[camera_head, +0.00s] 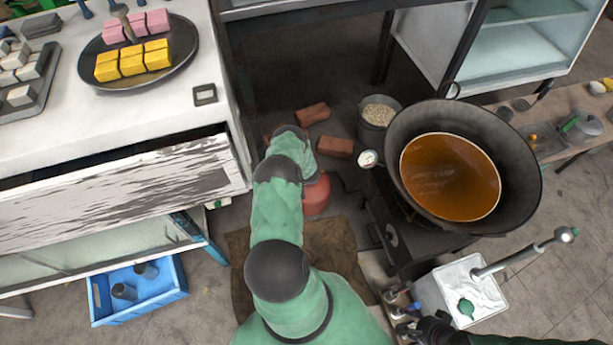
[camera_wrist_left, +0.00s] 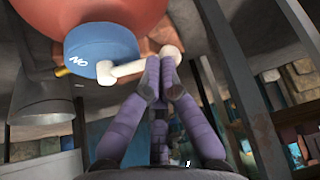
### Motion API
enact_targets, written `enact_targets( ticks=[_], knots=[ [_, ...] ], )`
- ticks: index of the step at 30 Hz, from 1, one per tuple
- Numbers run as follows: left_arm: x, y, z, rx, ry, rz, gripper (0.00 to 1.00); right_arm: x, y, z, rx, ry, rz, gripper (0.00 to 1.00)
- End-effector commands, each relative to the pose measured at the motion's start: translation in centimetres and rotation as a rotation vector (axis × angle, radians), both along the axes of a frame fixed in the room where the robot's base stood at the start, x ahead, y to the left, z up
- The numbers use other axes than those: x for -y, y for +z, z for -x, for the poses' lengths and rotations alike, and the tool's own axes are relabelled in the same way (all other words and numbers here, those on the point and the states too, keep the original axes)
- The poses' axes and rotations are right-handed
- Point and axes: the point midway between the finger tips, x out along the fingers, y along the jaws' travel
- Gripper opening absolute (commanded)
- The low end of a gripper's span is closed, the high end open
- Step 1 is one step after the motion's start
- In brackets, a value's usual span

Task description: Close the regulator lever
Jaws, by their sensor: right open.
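The regulator (camera_wrist_left: 100,50) is a blue round body marked "ON" on the orange-red gas cylinder (camera_wrist_left: 130,15) in the left wrist view. Its white lever (camera_wrist_left: 125,68) extends to the right from it. My left gripper (camera_wrist_left: 161,76) has its purple fingertips together at the lever's right end; whether they touch it is unclear. In the head view the red cylinder (camera_head: 317,196) shows partly beside my green left arm, which hides the regulator and left gripper. My right gripper (camera_head: 403,308) is open and empty at the bottom, left of a white bin.
A wok of brown liquid (camera_head: 450,177) sits on a stove right of the cylinder. A bucket (camera_head: 379,112) and bricks (camera_head: 335,147) lie behind. A counter (camera_head: 150,120) stands left, above a blue crate (camera_head: 138,291). The white bin (camera_head: 440,287) is at lower right.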

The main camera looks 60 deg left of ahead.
Motion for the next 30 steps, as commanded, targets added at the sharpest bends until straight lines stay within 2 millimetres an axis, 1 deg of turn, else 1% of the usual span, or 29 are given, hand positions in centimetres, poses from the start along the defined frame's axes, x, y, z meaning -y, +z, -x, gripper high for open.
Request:
enact_targets(
  ticks=[4, 17, 30],
  knots=[
    [-0.2, 0.0, 0.3, 0.0, 0.004, 0.0, 0.0, 0.0, 0.0, 0.0, 0.0, 0.0, 0.0, 0.47],
    [-0.2, 0.0, 0.2, 0.001, 0.005, -0.001, 0.0, 0.0, 0.0, 0.0, 0.0, 0.0, 0.0, 0.47],
    [0.8, 0.0, -1.0, 0.001, 0.004, -0.001, 0.0, 0.0, -0.7, 0.0, 0.0, 0.0, 0.0, 0.47]
  ],
)
